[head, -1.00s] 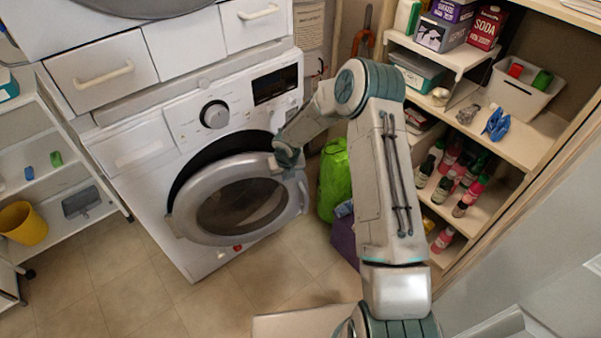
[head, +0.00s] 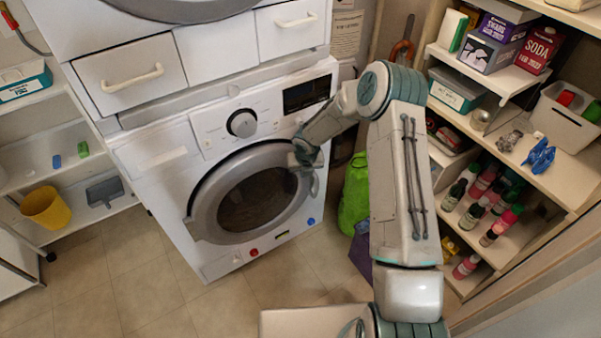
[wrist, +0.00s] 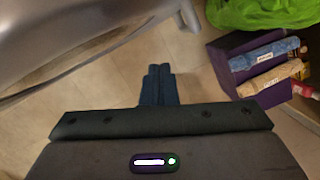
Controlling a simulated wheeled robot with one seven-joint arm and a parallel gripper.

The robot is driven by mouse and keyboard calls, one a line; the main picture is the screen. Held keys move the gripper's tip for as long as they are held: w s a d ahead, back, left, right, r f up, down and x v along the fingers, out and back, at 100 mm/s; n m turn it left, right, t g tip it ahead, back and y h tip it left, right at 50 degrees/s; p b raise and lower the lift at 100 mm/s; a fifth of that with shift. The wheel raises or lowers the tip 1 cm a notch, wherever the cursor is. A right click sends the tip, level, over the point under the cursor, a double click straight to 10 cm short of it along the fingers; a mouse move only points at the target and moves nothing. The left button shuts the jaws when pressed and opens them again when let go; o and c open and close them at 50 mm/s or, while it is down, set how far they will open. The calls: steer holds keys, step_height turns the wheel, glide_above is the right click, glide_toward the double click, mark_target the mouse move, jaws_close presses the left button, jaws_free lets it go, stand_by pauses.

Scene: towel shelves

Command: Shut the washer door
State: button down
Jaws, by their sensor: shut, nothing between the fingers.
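The white washer (head: 165,160) stands at the centre left in the head view. Its round door, with a grey ring (head: 208,205) and dark glass, lies flat or nearly flat against the front; I cannot tell whether it is latched. My gripper (head: 306,172) is at the right edge of the door, close to or touching it. In the wrist view the gripper's fingers (wrist: 158,85) are together with nothing between them, and the grey door rim (wrist: 110,45) curves past on the left.
A shelf unit (head: 520,150) with bottles and boxes stands on the right. A green bag (head: 354,195) and a purple box (wrist: 240,50) are on the floor beside the washer. A white rack with a yellow bucket (head: 46,207) stands on the left. The tiled floor (head: 150,285) in front is clear.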

steer(key=s+d+r, duration=0.3)
steer(key=s+r, duration=0.2)
steer(key=r, duration=0.4)
steer(key=shift+s+r+p, duration=0.35)
steer(key=shift+p, duration=0.05)
steer(key=s+d+r+m+h, duration=0.2)
steer(key=s+d+r+m, duration=0.2)
steer(key=s+r+m, duration=0.45)
steer(key=s+d+r+m+h, duration=0.1)
steer(key=s+d+r+m, duration=0.3)
steer(key=r+m, duration=0.65)
steer(key=s+a+r+m+y, duration=0.1)
steer(key=s+r+m, duration=0.5)
steer(key=s+m, duration=1.1)
steer(key=shift+a+r+m+y, duration=0.15)
steer(key=shift+a+m+y, duration=0.05)
steer(key=shift+m+y, duration=0.6)
